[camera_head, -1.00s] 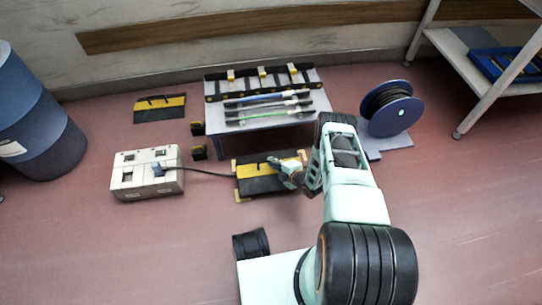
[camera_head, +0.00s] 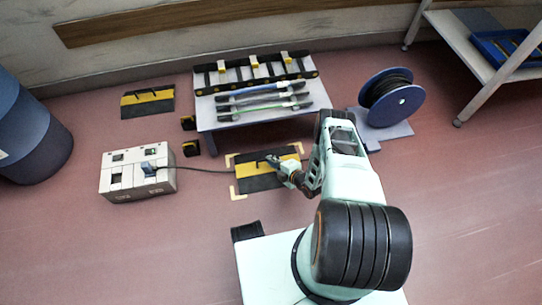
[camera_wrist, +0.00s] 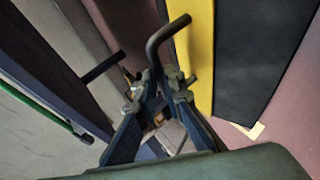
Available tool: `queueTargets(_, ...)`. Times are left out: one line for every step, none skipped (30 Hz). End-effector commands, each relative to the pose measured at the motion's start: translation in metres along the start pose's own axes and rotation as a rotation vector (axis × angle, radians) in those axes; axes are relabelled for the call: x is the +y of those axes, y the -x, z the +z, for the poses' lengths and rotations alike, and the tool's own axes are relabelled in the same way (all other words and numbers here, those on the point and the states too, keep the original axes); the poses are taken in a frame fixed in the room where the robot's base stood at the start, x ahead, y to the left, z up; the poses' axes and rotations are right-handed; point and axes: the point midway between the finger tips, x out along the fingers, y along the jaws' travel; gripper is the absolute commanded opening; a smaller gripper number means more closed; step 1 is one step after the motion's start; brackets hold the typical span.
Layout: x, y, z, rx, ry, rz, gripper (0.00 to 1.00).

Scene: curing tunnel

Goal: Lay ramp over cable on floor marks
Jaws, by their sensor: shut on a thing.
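The yellow-and-black ramp (camera_head: 253,171) is over the floor marks (camera_head: 236,193) in front of the low table. Corner marks show at its left side and its far right corner. I cannot tell whether it rests flat on the floor. The grey cable (camera_head: 205,170) runs from the white box to the ramp's left edge and disappears beneath it. My gripper (camera_head: 279,163) is at the ramp's right part. In the wrist view my gripper (camera_wrist: 163,82) is shut on the ramp's dark bar handle (camera_wrist: 154,50), with the ramp (camera_wrist: 240,60) to the right.
The white box (camera_head: 137,175) stands at left. A second yellow-and-black ramp (camera_head: 148,101) lies at the back left. The low table (camera_head: 220,117) holds several rods close behind the marks. A blue cable reel (camera_head: 390,100) stands right, a blue drum (camera_head: 30,130) far left. Front-left floor is clear.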

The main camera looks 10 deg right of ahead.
Motion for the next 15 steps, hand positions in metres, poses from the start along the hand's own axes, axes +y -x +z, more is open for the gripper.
queueTargets(0.0038, -0.0005, 0.0002, 0.001, 0.002, 0.009, 0.0)
queueTargets(0.0041, -0.0004, 0.0002, 0.001, 0.002, 0.009, 0.0)
queueTargets(0.0043, -0.0004, 0.0001, 0.001, 0.002, 0.009, 0.0)
queueTargets(0.0043, -0.0004, 0.0001, 0.001, 0.002, 0.009, 0.0)
queueTargets(0.0043, -0.0004, 0.0001, 0.001, 0.001, 0.009, 0.0)
queueTargets(0.0043, -0.0004, 0.0001, 0.001, 0.001, 0.008, 0.0)
queueTargets(0.004, -0.0005, 0.0001, 0.001, 0.001, 0.008, 0.0)
queueTargets(0.0036, -0.0008, 0.0001, 0.001, 0.001, 0.008, 0.0)
queueTargets(0.0025, -0.0012, 0.0002, 0.001, 0.001, 0.008, 0.0)
queueTargets(-0.0018, -0.0007, 0.0001, 0.0, -0.001, -0.001, 0.1)
queueTargets(-0.0015, -0.0006, 0.0002, 0.0, -0.001, 0.0, 0.13)
queueTargets(-0.0015, -0.0005, 0.0002, 0.0, -0.001, -0.001, 0.17)
queueTargets(-0.0014, -0.0006, 0.0002, 0.0, -0.001, 0.0, 0.21)
queueTargets(-0.0013, -0.0006, 0.0002, 0.0, -0.001, 0.0, 0.24)
queueTargets(-0.0013, -0.0006, 0.0002, 0.0, -0.001, 0.0, 0.26)
